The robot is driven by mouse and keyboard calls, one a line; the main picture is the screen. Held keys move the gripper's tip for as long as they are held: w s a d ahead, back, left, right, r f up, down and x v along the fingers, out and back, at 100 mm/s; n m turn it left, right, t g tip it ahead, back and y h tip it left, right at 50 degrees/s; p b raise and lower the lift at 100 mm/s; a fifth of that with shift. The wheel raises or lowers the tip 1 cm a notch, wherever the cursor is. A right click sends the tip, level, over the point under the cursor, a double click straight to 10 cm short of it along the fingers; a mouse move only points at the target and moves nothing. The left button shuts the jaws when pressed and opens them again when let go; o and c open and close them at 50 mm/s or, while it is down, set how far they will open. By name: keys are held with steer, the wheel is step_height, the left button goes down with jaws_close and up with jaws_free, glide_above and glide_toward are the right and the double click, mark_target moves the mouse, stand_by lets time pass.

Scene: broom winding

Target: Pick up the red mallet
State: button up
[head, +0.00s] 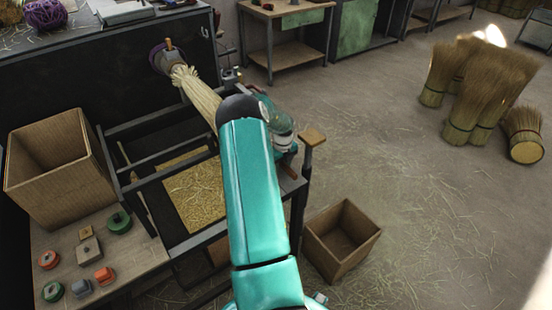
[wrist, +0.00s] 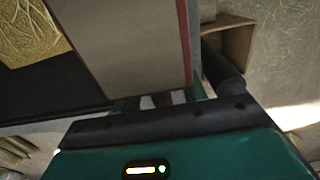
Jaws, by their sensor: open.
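My gripper (head: 284,132) is at the right end of the workbench in the head view, partly hidden by my arm. In the wrist view my gripper (wrist: 160,99) shows short green fingers set apart. A large beige-grey block with red edges (wrist: 130,45) fills the view just beyond them; it may be the mallet's head, but I cannot tell for sure. Whether anything lies between the fingers is not clear. No whole red mallet is visible.
A wooden-topped post (head: 312,136) stands just right of the gripper. An open wooden box (head: 365,250) is on the floor below. A straw bundle (head: 200,95) sits on the winder (head: 160,57). A large bin (head: 35,190) and several spools are at left.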

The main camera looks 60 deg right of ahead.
jaws_close()
steer(key=shift+r, duration=0.15)
step_height(320, 180, up, 18)
steer(key=s+d, duration=0.4)
steer(key=d, duration=0.4)
steer(key=s+d, duration=0.4)
steer(key=d, duration=0.4)
steer(key=shift+s, duration=0.1)
steer(key=c, duration=0.6)
jaws_free()
jaws_close()
